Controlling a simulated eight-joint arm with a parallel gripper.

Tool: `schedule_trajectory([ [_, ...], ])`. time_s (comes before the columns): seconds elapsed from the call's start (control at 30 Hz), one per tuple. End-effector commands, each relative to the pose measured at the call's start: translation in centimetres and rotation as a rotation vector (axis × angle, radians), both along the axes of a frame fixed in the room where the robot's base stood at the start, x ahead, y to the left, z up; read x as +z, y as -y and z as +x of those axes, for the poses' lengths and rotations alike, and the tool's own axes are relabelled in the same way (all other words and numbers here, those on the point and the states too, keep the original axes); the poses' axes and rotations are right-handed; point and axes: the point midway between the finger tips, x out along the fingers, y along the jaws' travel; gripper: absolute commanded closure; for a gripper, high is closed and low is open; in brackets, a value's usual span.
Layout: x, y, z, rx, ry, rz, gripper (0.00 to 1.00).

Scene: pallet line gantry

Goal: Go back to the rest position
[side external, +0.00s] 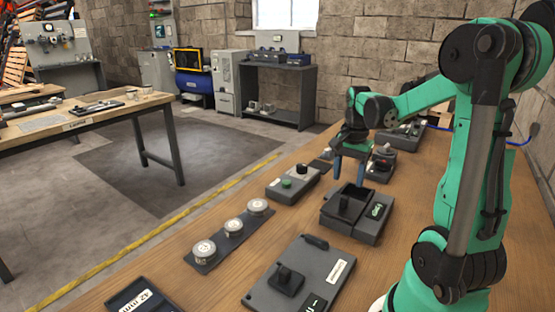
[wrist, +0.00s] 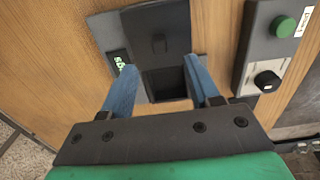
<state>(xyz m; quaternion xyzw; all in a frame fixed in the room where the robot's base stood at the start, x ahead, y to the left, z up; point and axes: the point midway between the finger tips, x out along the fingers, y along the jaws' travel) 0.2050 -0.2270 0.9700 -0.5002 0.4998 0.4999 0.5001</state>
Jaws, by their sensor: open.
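My gripper (side external: 350,168) is open, with its two blue fingers pointing down over the wooden bench (side external: 235,280). It is empty in the wrist view (wrist: 165,88), where the fingers stand apart. Below it in the wrist view is a dark box (wrist: 180,22) with an open square compartment and a small lit green display. In the side view this box (side external: 372,230) stands just in front of the gripper. I cannot tell the exact height of the fingertips above it.
A button box (side external: 275,192) with green and black knobs stands left of the gripper. Several round gauges lie on a dark strip (side external: 205,265). A flat panel (side external: 262,292) with a black knob lies in front. More devices (side external: 381,160) stand behind. Bare wood lies between them.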

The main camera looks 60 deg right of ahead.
Motion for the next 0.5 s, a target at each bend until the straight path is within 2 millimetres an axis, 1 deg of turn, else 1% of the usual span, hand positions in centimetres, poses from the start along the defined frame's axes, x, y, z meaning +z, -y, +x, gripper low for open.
schedule_trajectory([
  [0.17,0.0,-0.2,0.1,0.010,0.003,-0.003,0.45],
  [0.27,0.5,-1.5,1.0,0.100,0.025,-0.027,0.45],
  [0.37,1.4,-4.5,2.7,0.308,0.080,-0.086,0.45],
  [0.4,1.7,-6.2,3.4,0.418,0.111,-0.117,0.45],
  [0.47,2.3,-9.0,4.3,0.600,0.163,-0.170,0.45],
  [0.5,2.6,-10.8,4.8,0.722,0.200,-0.207,0.45],
])
